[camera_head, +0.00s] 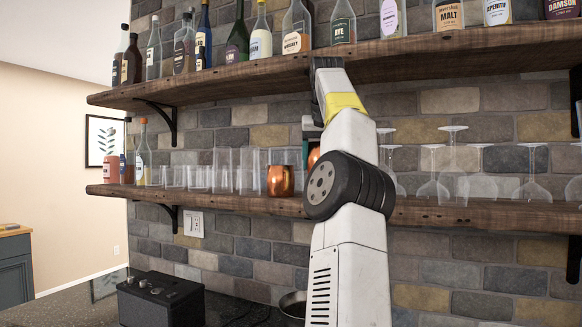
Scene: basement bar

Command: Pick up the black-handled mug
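A copper mug (280,181) stands upright on the lower shelf, just left of my arm. I cannot make out a black handle on it. Part of a second copper-coloured thing (313,157) shows at the left edge of my arm, a little higher than the first mug. The rest of it is hidden, so I cannot tell whether it is held. My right arm rises in front of the shelves, its wrist near the upper shelf's underside. My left gripper is not in view.
The lower shelf (235,198) holds clear glasses (222,170) to the left and upturned stemmed glasses (452,165) to the right. The upper shelf (220,84) carries several bottles. A black box (160,300) sits on the counter below.

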